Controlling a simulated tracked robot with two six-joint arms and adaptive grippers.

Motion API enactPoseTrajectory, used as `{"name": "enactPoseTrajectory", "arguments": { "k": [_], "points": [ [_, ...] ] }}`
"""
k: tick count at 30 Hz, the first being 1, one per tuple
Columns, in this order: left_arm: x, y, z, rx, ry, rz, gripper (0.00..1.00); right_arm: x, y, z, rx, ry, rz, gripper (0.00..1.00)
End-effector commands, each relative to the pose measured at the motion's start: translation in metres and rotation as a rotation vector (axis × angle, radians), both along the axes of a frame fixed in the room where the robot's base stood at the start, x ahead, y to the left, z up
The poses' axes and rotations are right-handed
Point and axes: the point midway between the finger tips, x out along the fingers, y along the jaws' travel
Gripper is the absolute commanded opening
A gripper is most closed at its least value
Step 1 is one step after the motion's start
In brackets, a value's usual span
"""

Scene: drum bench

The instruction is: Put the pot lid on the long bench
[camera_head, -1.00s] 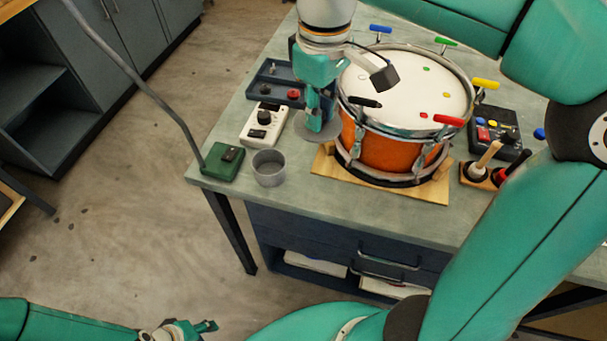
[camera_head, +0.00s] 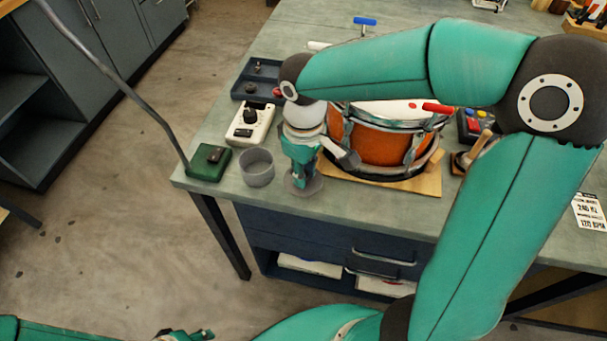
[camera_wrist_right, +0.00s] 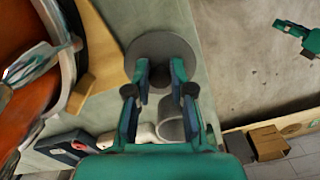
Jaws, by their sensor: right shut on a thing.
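The pot lid (camera_head: 307,187) is a grey disc at the front edge of the long bench (camera_head: 213,182). In the right wrist view the lid (camera_wrist_right: 150,46) shows its dark knob between my fingers. My right gripper (camera_head: 301,172) is shut on the knob, and it also shows in the right wrist view (camera_wrist_right: 160,82). The lid looks level; I cannot tell whether it touches the bench top. My left gripper (camera_head: 187,335) is low at the bottom of the head view, away from the bench, partly cut off; its jaws are unclear.
A grey cup (camera_head: 257,168) stands just left of the lid. An orange drum (camera_head: 378,143) on a wooden board (camera_head: 415,184) is close on the right. A white meter (camera_head: 250,124), a green box (camera_head: 209,163) and a dark tray (camera_head: 256,78) fill the bench's left side.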

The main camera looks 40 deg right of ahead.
Motion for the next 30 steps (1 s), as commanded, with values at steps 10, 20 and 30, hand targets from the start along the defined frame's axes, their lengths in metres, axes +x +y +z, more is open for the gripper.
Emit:
{"name": "enactPoseTrajectory", "arguments": {
  "k": [10,20,30],
  "points": [
    [0.000,0.000,-0.001,0.000,0.000,0.000,0.40,0.000,0.000,-0.012,0.001,-0.001,0.000,0.00],
    [0.000,0.000,-0.009,0.000,0.000,0.000,0.40,0.000,0.000,-0.020,0.001,-0.001,0.000,0.23],
    [0.000,0.000,-0.008,0.000,0.000,0.000,0.40,0.000,0.000,-0.019,0.001,-0.001,0.000,0.47]
  ]
}}
